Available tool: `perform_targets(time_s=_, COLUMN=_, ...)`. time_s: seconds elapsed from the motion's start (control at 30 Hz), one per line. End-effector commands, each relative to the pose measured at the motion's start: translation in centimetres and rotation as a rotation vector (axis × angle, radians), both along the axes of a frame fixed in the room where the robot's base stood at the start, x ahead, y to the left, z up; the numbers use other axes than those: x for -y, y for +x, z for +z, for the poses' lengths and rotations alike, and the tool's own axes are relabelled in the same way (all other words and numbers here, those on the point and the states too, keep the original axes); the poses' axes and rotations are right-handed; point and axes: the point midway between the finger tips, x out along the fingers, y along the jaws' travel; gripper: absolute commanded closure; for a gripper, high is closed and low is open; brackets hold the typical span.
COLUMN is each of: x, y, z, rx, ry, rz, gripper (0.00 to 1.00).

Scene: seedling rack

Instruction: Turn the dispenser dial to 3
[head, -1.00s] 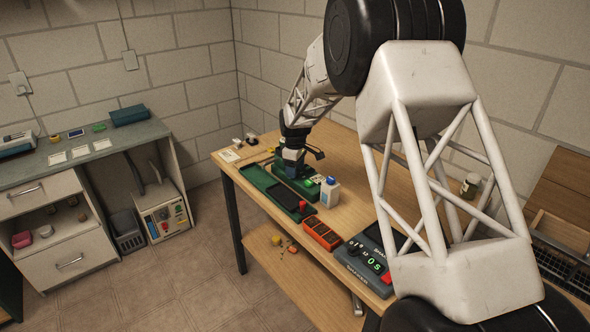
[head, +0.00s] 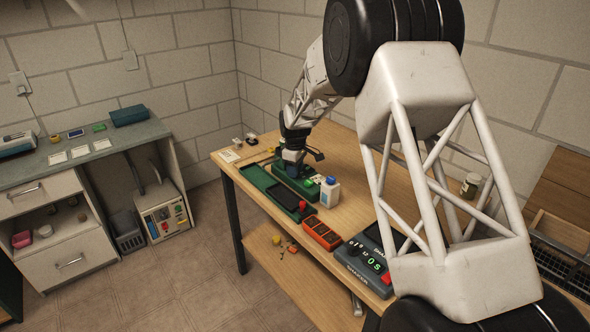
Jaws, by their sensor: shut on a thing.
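The green dispenser (head: 266,182) stands on the wooden bench, with a long dark tray in its front part and a raised green block (head: 305,190) behind. My gripper (head: 293,168) points down onto the raised block and is shut on the dispenser dial. The fingers and wrist hide most of the dial, so I cannot read its pointer or the number it faces.
An orange tray (head: 321,234) and a grey shaker (head: 366,262) with a lit display sit along the front edge. My arm covers part of the bench's right side.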

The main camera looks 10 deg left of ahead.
Motion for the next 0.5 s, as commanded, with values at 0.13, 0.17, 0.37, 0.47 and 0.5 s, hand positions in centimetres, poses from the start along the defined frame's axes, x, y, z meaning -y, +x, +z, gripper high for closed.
perform_targets(time_s=0.13, x=0.0, y=0.02, z=0.01, rx=0.0, ry=0.0, rz=-0.043, gripper=0.9)
perform_targets(time_s=0.17, x=-0.01, y=0.01, z=0.0, rx=0.0, ry=0.0, rz=-0.057, gripper=0.9)
perform_targets(time_s=0.37, x=-0.03, y=0.02, z=0.02, rx=0.001, ry=0.0, rz=-0.175, gripper=0.9)
perform_targets(time_s=0.47, x=-0.03, y=0.01, z=0.02, rx=0.001, ry=0.0, rz=-0.255, gripper=0.9)
perform_targets(time_s=0.5, x=-0.03, y=0.0, z=0.02, rx=0.001, ry=0.0, rz=-0.29, gripper=0.9)
